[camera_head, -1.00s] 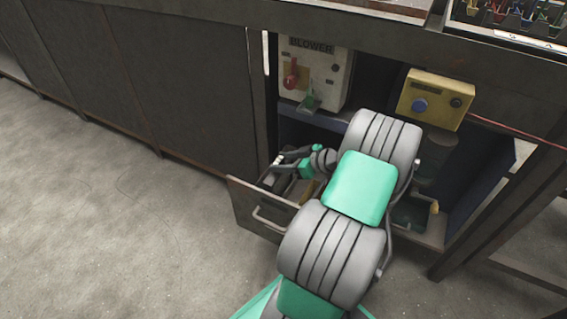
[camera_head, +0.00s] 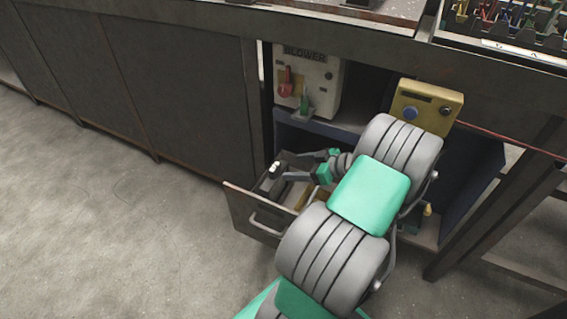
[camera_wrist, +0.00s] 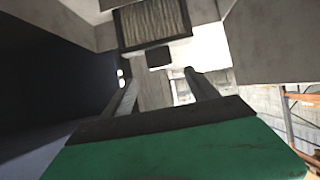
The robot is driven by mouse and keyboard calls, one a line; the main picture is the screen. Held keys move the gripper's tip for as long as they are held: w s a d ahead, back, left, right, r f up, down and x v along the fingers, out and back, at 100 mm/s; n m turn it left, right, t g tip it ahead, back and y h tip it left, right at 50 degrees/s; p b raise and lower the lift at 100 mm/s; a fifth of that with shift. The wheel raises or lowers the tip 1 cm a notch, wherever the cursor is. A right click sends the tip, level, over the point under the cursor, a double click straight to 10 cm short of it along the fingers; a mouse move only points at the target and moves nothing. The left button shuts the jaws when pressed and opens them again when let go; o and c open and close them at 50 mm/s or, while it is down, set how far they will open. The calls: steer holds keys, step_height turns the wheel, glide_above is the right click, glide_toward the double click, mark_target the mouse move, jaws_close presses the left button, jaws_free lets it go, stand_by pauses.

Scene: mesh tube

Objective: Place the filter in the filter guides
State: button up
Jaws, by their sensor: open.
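A pleated beige filter (camera_wrist: 152,22) in a dark frame shows at the top centre of the wrist view, with a small black tab (camera_wrist: 159,57) at its near edge. My gripper (camera_wrist: 158,76) is open, its two grey fingers apart with the tab seen between and beyond them. I cannot tell whether they touch it. In the head view my gripper (camera_head: 290,170) is over the open drawer (camera_head: 255,216) under the bench. I cannot clearly make out the filter there, and I cannot make out the filter guides in either view.
A blower control box (camera_head: 322,85) with a red switch stands behind the drawer. A yellow box (camera_head: 427,104) with a blue button hangs to its right. A dark bench leg (camera_head: 500,205) stands at the right. The floor (camera_head: 110,220) at left is clear.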

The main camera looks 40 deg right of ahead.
steer(key=v, duration=0.4)
steer(key=shift+s+p, duration=0.2)
steer(key=shift+p, duration=0.15)
steer(key=shift+c, duration=0.3)
stand_by(0.5)
